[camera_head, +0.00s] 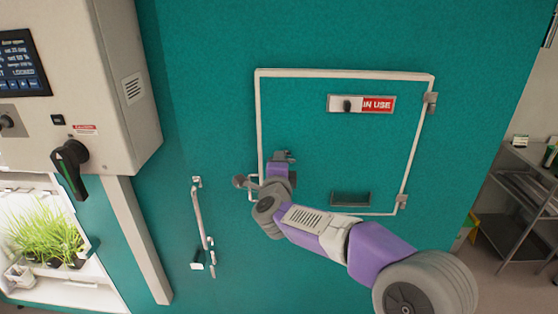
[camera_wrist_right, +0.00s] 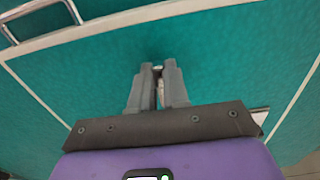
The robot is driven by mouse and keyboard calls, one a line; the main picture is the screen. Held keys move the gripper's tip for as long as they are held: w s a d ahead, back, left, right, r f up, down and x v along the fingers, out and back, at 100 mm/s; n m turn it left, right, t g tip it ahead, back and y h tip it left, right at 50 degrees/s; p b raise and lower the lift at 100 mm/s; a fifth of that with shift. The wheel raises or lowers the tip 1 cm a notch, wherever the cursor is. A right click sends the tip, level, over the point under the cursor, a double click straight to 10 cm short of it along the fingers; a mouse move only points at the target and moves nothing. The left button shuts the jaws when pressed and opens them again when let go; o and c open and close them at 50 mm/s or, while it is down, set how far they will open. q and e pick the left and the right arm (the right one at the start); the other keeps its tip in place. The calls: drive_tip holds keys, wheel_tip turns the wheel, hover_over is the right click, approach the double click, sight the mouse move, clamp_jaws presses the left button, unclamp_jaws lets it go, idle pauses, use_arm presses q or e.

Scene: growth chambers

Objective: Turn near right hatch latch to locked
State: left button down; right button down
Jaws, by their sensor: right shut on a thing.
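A square teal hatch door (camera_head: 300,110) with a pale frame is closed in the teal wall. My right gripper (camera_head: 284,154) is at the lower left part of this door, close to its surface. In the wrist view the right gripper (camera_wrist_right: 158,72) has its fingers nearly together, shut on a small light part (camera_wrist_right: 159,82) that shows only as a sliver between them. This looks like the hatch latch, but the fingers hide most of it and its angle cannot be read. My left gripper is not in view.
A vertical handle (camera_head: 200,220) and a control cabinet (camera_head: 122,60) with a black rotary handle (camera_head: 70,165) stand left.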

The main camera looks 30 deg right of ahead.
idle(0.4)
drive_tip(key=c, duration=1.1)
unclamp_jaws()
drive_tip(key=b+v, duration=0.1)
drive_tip(key=v, duration=0.6)
drive_tip(key=shift+s+a, duration=0.15)
drive_tip(key=shift+s, duration=0.15)
